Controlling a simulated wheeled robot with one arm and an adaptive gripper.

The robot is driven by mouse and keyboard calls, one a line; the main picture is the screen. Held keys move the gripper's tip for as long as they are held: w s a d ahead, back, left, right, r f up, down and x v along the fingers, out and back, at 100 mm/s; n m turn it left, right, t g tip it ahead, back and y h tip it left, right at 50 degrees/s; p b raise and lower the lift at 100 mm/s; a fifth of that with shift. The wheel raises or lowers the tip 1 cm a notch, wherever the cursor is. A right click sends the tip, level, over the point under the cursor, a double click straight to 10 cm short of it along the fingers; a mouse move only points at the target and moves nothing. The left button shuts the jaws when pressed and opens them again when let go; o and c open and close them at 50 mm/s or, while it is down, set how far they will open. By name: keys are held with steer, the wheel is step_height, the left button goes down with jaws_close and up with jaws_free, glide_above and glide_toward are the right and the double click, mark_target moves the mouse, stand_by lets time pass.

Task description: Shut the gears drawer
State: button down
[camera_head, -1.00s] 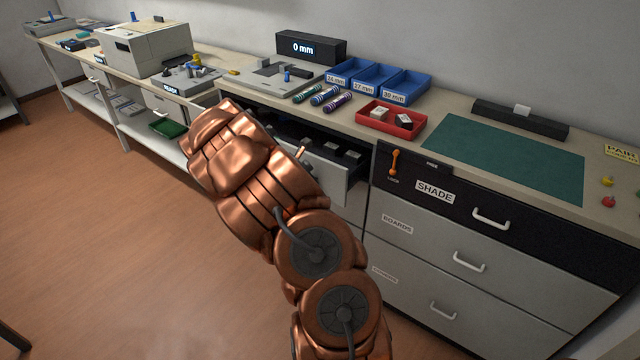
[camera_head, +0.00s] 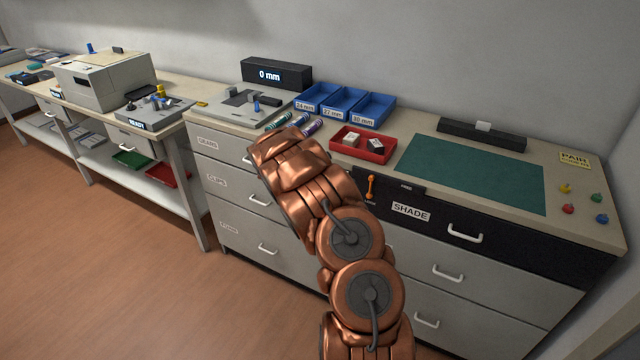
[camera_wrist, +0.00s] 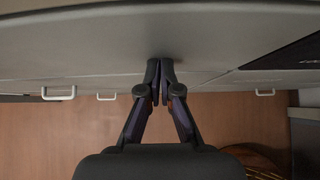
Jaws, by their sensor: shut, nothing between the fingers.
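The gears drawer (camera_head: 222,152) is the top drawer of the left column, with a small label and a white handle partly hidden by my arm. Its visible front looks flush with the drawers below, and no gap or contents show. My arm hides its right part. In the wrist view my gripper (camera_wrist: 160,76) is shut and empty, its fingertips together against or just in front of a plain grey front (camera_wrist: 205,55). Whether they touch it I cannot tell. In the head view the gripper is hidden behind my arm.
The drawer labelled SHADE (camera_head: 440,219) is shut at the right, with an orange lever (camera_head: 371,188) at its left. On the worktop are a red tray (camera_head: 363,145), blue bins (camera_head: 345,104) and a green mat (camera_head: 473,170). Open floor (camera_head: 120,270) lies at the left.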

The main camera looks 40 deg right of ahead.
steer(key=shift+d+r, duration=0.3)
steer(key=shift+r, duration=0.05)
steer(key=shift+a, duration=0.1)
steer(key=s+a+r+b, duration=0.2)
steer(key=a+r, duration=0.4)
steer(key=a, duration=0.5)
steer(key=shift+s+a+b, duration=0.2)
steer(key=shift+s+b, duration=0.15)
steer(key=shift+s, duration=0.2)
